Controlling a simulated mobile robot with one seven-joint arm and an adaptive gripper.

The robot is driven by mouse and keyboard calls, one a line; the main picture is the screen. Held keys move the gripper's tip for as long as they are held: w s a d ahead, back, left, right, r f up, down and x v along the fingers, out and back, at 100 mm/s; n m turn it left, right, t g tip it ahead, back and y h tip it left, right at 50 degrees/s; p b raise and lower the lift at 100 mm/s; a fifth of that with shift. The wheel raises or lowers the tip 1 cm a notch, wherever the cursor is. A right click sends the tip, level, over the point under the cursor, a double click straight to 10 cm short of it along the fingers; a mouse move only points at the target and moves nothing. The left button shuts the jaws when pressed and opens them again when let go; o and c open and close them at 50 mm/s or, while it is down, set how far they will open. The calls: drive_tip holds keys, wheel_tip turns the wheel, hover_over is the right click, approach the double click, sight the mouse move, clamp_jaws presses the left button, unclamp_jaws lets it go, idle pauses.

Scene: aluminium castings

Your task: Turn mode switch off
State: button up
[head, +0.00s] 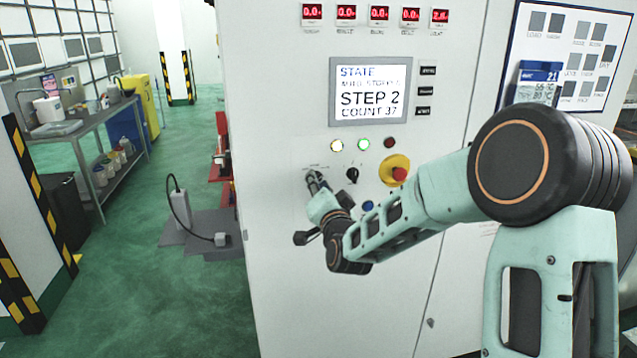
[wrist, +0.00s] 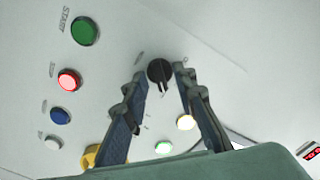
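A black rotary knob (wrist: 159,71), which looks like the mode switch, is on the light cabinet front in the wrist view. Its raised handle runs nearly up and down in that picture. My gripper (wrist: 160,71) is open, with one fingertip on each side of the knob; I see small gaps and cannot tell the depth. In the head view my gripper (head: 314,179) is at the panel and hides most of this knob. A second black rotary switch (head: 352,175) is just to its right; its own label is too small to read.
A white lamp (head: 337,145) and a green lamp (head: 363,144) are lit above the switches. A red-and-yellow emergency stop (head: 395,171) and a blue button (head: 368,206) are close by. The display (head: 370,90) reads STEP 2, COUNT 37. A green START button (wrist: 85,31) is beyond my fingers.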

drive_tip(key=shift+c, duration=0.5)
clamp_jaws()
drive_tip(key=shift+f+n+b, duration=0.15)
drive_tip(key=shift+n+b, duration=0.15)
drive_tip(key=shift+b, duration=0.35)
drive_tip(key=n+b, duration=1.7)
drive_tip(key=b, duration=0.3)
drive_tip(key=shift+a, duration=0.1)
drive_tip(key=shift+n+b, duration=0.3)
drive_tip(key=shift+o, duration=0.5)
unclamp_jaws()
